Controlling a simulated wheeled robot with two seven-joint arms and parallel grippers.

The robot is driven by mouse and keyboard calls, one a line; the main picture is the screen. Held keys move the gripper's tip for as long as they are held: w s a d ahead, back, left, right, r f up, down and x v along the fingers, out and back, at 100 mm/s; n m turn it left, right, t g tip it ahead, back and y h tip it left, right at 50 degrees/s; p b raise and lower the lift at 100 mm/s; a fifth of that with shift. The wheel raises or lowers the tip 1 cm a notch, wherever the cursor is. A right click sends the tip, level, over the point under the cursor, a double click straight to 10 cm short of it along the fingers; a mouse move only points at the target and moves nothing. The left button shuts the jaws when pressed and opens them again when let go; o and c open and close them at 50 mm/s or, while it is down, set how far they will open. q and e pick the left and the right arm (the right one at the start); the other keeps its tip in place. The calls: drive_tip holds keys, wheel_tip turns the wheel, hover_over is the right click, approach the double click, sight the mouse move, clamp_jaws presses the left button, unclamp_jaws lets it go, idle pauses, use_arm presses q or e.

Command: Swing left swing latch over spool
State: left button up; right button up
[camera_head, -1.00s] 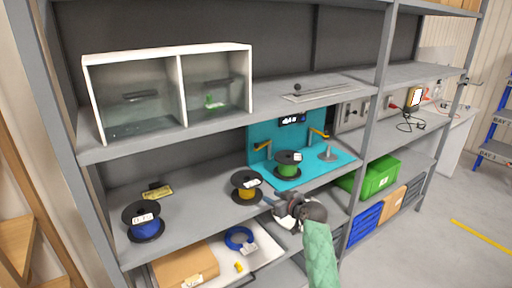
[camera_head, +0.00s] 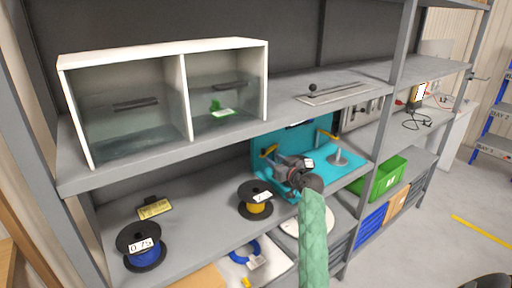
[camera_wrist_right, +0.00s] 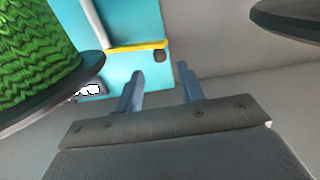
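The left swing latch (camera_head: 268,151) is a yellow arm on the turquoise station (camera_head: 345,158). In the right wrist view the yellow latch (camera_wrist_right: 138,46) has a dark end knob and lies just beyond the fingertips. The green cable spool (camera_wrist_right: 38,48) with black flanges is at the left of that view; in the head view my right gripper mostly hides it. My right gripper (camera_wrist_right: 160,82) is open and empty, fingers apart, short of the latch; it also shows in front of the station in the head view (camera_head: 288,170). My left gripper is not in view.
The right swing latch (camera_head: 326,135) and a grey post (camera_head: 338,156) stand on the station. A yellow spool (camera_head: 256,200) and a blue spool (camera_head: 142,246) are on the shelf (camera_head: 195,222) to the left. The upper shelf (camera_head: 290,108) is above the gripper.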

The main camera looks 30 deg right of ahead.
sight(263, 150)
drive_tip(key=w+p, duration=0.1)
drive_tip(key=w, duration=0.1)
drive_tip(key=w+p, duration=0.1)
drive_tip(key=w, duration=0.1)
drive_tip(key=w+p, duration=0.1)
drive_tip(key=w, duration=0.2)
drive_tip(key=shift+w+r, duration=0.1)
drive_tip(key=shift+r, duration=0.2)
drive_tip(key=shift+w+a+f+p, duration=0.1)
drive_tip(key=shift+w+f+p, duration=0.05)
drive_tip(key=shift+w+p, duration=0.3)
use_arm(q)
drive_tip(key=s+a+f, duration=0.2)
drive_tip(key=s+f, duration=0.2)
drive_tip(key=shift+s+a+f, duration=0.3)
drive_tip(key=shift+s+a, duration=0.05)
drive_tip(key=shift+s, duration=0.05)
use_arm(e)
clamp_jaws()
